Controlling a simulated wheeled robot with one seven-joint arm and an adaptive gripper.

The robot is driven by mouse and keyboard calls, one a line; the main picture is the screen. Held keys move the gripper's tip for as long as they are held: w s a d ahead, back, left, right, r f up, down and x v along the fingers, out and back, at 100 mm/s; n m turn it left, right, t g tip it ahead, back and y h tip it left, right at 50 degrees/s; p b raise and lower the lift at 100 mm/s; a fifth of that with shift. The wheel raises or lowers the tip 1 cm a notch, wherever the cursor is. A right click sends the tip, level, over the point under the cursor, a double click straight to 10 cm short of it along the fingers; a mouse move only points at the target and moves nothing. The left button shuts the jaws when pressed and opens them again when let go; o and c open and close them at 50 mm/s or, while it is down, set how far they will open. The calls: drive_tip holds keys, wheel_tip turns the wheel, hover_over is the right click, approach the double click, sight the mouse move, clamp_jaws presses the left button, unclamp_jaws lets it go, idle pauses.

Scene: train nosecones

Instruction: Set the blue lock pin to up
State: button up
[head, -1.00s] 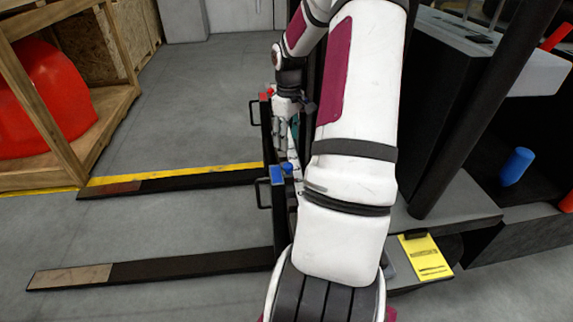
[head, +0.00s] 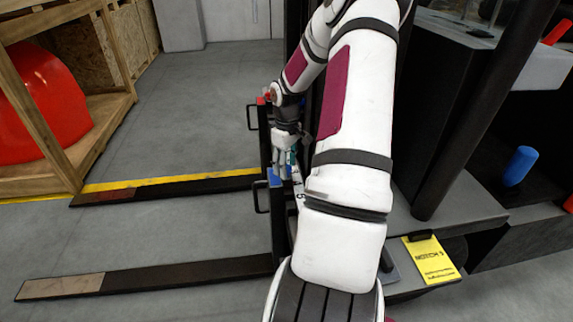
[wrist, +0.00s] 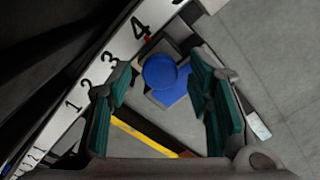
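The blue lock pin (wrist: 160,72) shows in the wrist view as a round blue knob. It sits against a blue block (wrist: 180,95), beside a white scale strip (wrist: 110,60) with black numbers, near the 4. My gripper (wrist: 162,76) is open, with one green-padded finger on each side of the knob and gaps between. In the head view my gripper (head: 284,166) is at the fork carriage, just above the blue block (head: 274,178), and hides the knob. Whether the pin is up or down I cannot tell.
Two dark forks (head: 160,279) reach left over the grey floor. Black handles (head: 262,197) stick out from the carriage. A wooden crate with a red nosecone (head: 40,100) stands at left. A yellow card (head: 430,259) and a blue cylinder (head: 519,166) are at right.

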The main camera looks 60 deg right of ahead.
clamp_jaws()
drive_tip(key=shift+r, duration=0.1)
wheel_tip(320, 180, up, 3)
drive_tip(key=p, duration=0.3)
drive_tip(key=shift+r+p, duration=0.15)
drive_tip(key=shift+p, duration=0.2)
drive_tip(key=shift+w, duration=0.1)
drive_tip(key=shift+o, duration=0.3)
unclamp_jaws()
drive_tip(key=shift+r, duration=0.1)
drive_tip(key=shift+o, duration=0.8)
